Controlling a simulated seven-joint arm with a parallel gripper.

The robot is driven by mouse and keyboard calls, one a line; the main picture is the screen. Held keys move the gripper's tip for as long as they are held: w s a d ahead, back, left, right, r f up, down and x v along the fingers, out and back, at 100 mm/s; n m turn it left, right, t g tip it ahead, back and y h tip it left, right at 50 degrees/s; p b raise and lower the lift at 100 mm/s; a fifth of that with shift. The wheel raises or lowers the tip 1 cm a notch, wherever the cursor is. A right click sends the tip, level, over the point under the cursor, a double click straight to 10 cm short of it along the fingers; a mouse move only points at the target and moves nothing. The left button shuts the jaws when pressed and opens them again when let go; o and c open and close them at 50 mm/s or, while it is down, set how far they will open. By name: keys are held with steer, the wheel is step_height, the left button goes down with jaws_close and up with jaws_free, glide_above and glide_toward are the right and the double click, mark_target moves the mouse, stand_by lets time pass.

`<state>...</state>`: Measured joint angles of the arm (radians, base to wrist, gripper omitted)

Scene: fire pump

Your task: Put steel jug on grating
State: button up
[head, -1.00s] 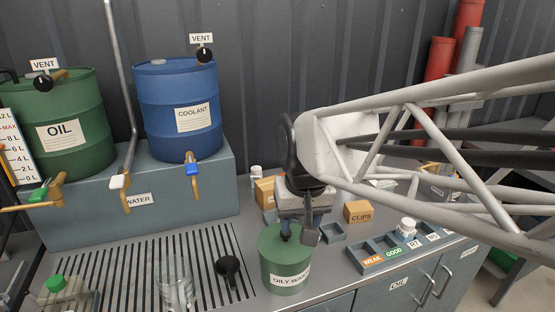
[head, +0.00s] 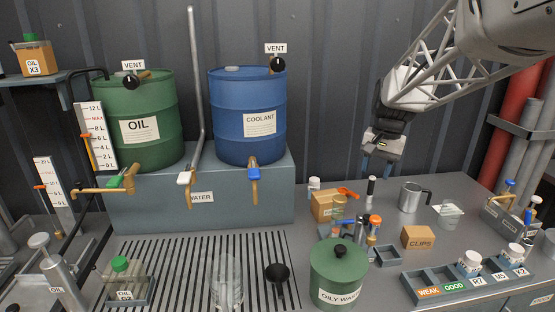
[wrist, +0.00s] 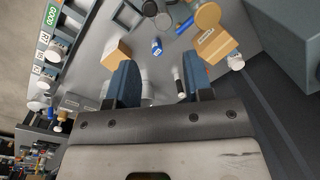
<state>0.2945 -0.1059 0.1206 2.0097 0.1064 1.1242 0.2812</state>
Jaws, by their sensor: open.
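The steel jug (head: 410,196), a grey metal cup with a black handle on its right, stands upright on the bench at the right in the head view. The slatted grating (head: 190,262) is at the front left of the bench. My gripper (head: 378,168) is open and empty, raised above the back of the bench, to the left of the jug and higher. In the wrist view my gripper (wrist: 160,82) shows two blue fingers apart. A pale shape lies partly hidden between them; I cannot tell if it is the jug.
A glass beaker (head: 227,280) and a black funnel (head: 277,280) are on the grating. The green oily waste bin (head: 338,275) stands at its right edge. A clips box (head: 418,237), a small beaker (head: 448,213) and a black-and-white cylinder (head: 371,187) are near the jug.

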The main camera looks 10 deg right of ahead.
steer(key=w+d+f+m, duration=0.2)
steer(key=w+d+f, duration=0.1)
steer(key=w+d, duration=0.55)
steer(key=m+g+y, duration=0.1)
steer(key=m+y, duration=0.2)
steer(key=m, duration=0.4)
glide_toward(428, 199)
steer(key=f, duration=0.2)
steer(key=shift+w+f, duration=0.2)
steer(key=shift+f, duration=0.15)
steer(key=shift+x, duration=1.3)
steer(key=shift+x, duration=2.6)
steer(key=shift+a, duration=0.1)
